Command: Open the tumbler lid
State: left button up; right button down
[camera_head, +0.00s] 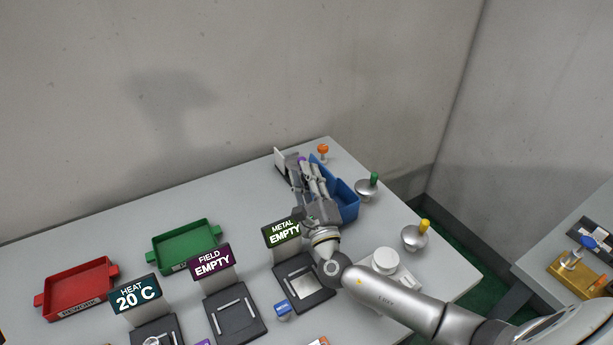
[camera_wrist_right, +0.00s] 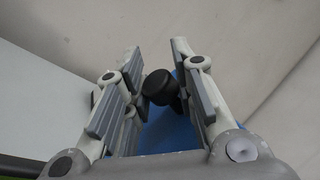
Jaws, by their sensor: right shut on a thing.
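My right gripper (camera_head: 309,168) reaches over a blue open-topped container (camera_head: 347,203) at the far right end of the table. In the right wrist view, my right gripper (camera_wrist_right: 158,75) has a black round knob (camera_wrist_right: 160,85) between its fingers, and it is shut on it. Blue surface (camera_wrist_right: 168,137) shows below the knob. A pale upright panel (camera_head: 281,164) stands beside the fingertips. A small purple part (camera_head: 301,160) shows at the fingertips. Which part is the tumbler lid, I cannot tell; the hand hides much of this spot. My left gripper is not in view.
Knobs with orange (camera_head: 323,149), green (camera_head: 374,179) and yellow (camera_head: 425,225) tops stand along the right edge. Red (camera_head: 113,270) and green (camera_head: 215,228) trays lie left. Stations with signs (camera_head: 282,232) line the front. The table's back middle is clear.

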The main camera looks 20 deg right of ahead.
jog(key=c, duration=1.3)
grip_release()
jog(key=shift+a+f, duration=0.15)
jog(key=shift+f, duration=0.3)
jog(key=shift+c, duration=0.2)
jog(key=shift+o, duration=0.5)
jog(key=shift+r, duration=0.15)
jog(key=v, duration=1.2)
jog(key=shift+r, duration=0.15)
